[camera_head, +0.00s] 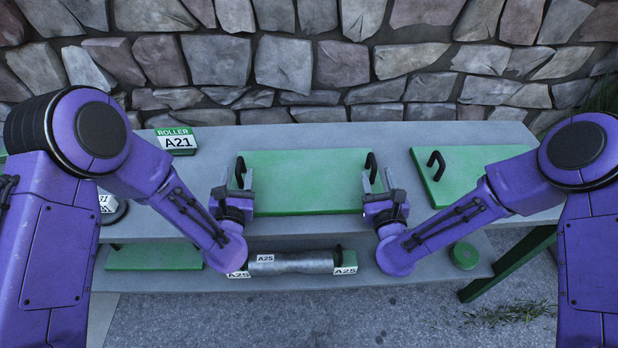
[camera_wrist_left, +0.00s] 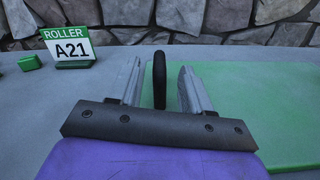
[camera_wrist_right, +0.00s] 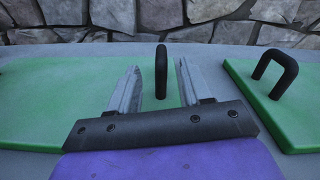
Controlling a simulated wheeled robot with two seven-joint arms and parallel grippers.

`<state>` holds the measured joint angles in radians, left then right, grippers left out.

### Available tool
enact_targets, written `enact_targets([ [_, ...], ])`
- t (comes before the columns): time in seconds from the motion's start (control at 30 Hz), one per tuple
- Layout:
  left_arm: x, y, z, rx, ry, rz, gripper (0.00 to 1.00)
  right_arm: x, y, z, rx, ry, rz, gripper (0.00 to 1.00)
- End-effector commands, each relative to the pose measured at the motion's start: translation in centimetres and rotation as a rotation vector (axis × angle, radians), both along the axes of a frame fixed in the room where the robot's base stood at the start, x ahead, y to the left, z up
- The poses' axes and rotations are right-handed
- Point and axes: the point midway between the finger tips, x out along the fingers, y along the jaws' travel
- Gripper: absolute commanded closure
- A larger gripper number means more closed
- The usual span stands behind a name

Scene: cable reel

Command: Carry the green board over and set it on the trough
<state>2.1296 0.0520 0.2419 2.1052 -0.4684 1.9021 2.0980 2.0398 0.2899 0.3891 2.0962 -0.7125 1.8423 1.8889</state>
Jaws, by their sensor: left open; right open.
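A green board (camera_head: 305,184) lies flat on the grey table, with a black handle near each end. My left gripper (camera_head: 240,182) is open at its left handle (camera_head: 240,172); in the left wrist view that handle (camera_wrist_left: 159,80) stands between the two fingers, with gaps on both sides. My right gripper (camera_head: 377,184) is open at its right handle (camera_head: 371,167); in the right wrist view this handle (camera_wrist_right: 161,72) shows between the fingers, apart from them. A second green board (camera_head: 470,170) with a black handle lies to the right. I cannot tell which thing is the trough.
A sign "ROLLER A21" (camera_head: 177,140) stands on the table left of the middle board. A lower shelf (camera_head: 210,281) holds another green board (camera_head: 155,257), a grey roller labelled A25 (camera_head: 295,263) and a green disc (camera_head: 464,256). A stone wall (camera_head: 300,60) rises behind.

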Motion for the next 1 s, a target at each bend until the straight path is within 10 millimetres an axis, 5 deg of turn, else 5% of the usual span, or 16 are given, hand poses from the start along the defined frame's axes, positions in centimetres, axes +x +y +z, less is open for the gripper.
enact_targets([
  [0.3,5.2,0.4,0.0,0.000,0.000,0.002,0.51,5.2,0.4,0.0,-0.001,0.000,0.000,0.51],
  [0.7,6.2,0.4,0.0,-0.001,0.001,0.001,0.51,6.1,0.4,0.0,0.000,0.001,-0.001,0.51],
  [0.73,6.2,0.4,0.0,-0.001,0.001,0.000,0.54,6.1,0.4,0.0,0.000,0.001,-0.001,0.54],
  [0.87,6.2,0.4,0.0,-0.001,0.001,0.000,0.97,6.1,0.4,0.0,0.000,0.001,-0.002,0.97],
  [1.0,6.2,0.4,0.0,-0.001,0.000,0.001,1.00,6.1,0.3,0.0,0.000,0.000,-0.003,1.00],
])
